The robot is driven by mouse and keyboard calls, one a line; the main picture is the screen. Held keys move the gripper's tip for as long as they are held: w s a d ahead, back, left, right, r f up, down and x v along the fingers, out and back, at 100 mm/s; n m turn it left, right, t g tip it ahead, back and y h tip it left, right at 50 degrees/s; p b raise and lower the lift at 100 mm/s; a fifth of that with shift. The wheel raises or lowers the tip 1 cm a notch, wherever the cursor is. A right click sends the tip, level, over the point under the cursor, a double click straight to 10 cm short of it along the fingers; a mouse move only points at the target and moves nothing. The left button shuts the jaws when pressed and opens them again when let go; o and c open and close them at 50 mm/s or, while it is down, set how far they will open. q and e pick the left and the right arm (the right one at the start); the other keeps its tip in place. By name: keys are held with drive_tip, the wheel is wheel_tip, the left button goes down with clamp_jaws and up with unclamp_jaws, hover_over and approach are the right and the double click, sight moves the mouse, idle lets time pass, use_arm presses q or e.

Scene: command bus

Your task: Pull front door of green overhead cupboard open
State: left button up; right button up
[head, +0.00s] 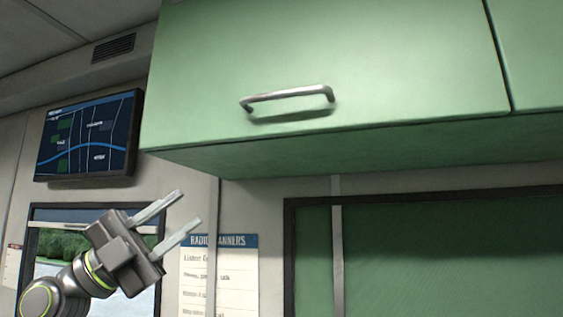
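The green overhead cupboard's front door (400,60) fills the upper right of the head view and is shut. Its metal bar handle (290,95) runs near the door's lower edge, left of the middle. My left gripper (178,214) is at the lower left, below and to the left of the handle and apart from it. Its two fingers are spread and point up and to the right, with nothing between them. My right gripper is not in view.
A map screen (88,137) hangs on the wall at the left. A paper notice (220,275) and a dark-framed green panel (440,255) are below the cupboard. A second green door (537,50) adjoins at the right. The space between gripper and handle looks clear.

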use_arm(q)
drive_tip(key=s+d+r+m+y, duration=0.2)
drive_tip(key=s+r+y, duration=0.3)
drive_tip(key=r, duration=0.4)
drive_tip(key=n+t+y, duration=0.3)
drive_tip(key=t, duration=0.1)
approach(276, 94)
drive_tip(key=p+x, duration=0.7)
drive_tip(key=x, duration=0.2)
drive_tip(key=shift+w+d+r, duration=0.15)
drive_tip(key=shift+d, duration=0.2)
drive_tip(key=shift+w+d+p, duration=0.3)
drive_tip(key=shift+d+p, duration=0.1)
drive_tip(key=shift+d, duration=0.15)
drive_tip(key=shift+a, duration=0.1)
drive_tip(key=shift+c, duration=0.3)
clamp_jaws()
